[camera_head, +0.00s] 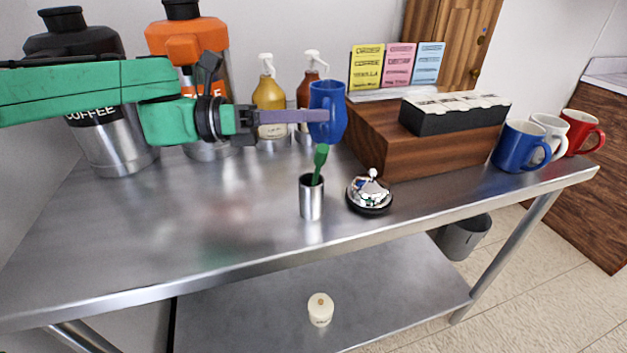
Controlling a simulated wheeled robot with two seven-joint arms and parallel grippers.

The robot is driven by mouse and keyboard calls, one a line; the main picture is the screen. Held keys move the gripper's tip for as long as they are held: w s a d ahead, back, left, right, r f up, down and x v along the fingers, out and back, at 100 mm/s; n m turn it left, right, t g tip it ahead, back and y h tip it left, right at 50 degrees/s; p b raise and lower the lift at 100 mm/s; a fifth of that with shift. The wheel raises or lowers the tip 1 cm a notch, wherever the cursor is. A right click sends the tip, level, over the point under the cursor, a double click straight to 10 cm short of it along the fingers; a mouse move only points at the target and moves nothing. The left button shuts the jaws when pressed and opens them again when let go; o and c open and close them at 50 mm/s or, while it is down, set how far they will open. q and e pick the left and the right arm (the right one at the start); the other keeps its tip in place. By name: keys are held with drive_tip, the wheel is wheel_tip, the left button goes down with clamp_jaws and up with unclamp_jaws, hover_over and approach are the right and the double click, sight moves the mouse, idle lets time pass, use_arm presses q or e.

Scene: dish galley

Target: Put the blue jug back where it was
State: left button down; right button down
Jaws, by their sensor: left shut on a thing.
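The blue jug (335,124) is upright in the air above the steel table (240,225). It is left of the wooden box and above the green brush. My left gripper (312,116) reaches in from the left and is shut on the jug's left side, with its purple fingers at the jug. The far side of the jug is hidden. My right gripper is not in view.
Two coffee dispensers (100,135) and pump bottles (268,105) stand at the back left. A steel cup (312,203) with a green brush and a bell (370,194) stand below the jug. A wooden box (430,150) and blue, white and red mugs (518,150) stand right. The front left table is clear.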

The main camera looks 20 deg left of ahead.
use_arm(q)
wheel_tip(320, 180, down, 8)
drive_tip(key=shift+f+b, duration=0.1)
drive_tip(key=shift+b, duration=0.4)
drive_tip(key=c, duration=0.9)
unclamp_jaws()
drive_tip(key=shift+a, duration=0.15)
drive_tip(key=shift+s+a, duration=0.15)
drive_tip(key=shift+a, duration=0.15)
drive_tip(key=p+v, duration=0.1)
drive_tip(key=v, duration=0.9)
drive_tip(key=shift+s+a+p, duration=0.1)
drive_tip(key=shift+a+p, duration=0.05)
drive_tip(key=shift+p, duration=0.2)
drive_tip(key=shift+s+a, duration=0.15)
drive_tip(key=shift+a, duration=0.2)
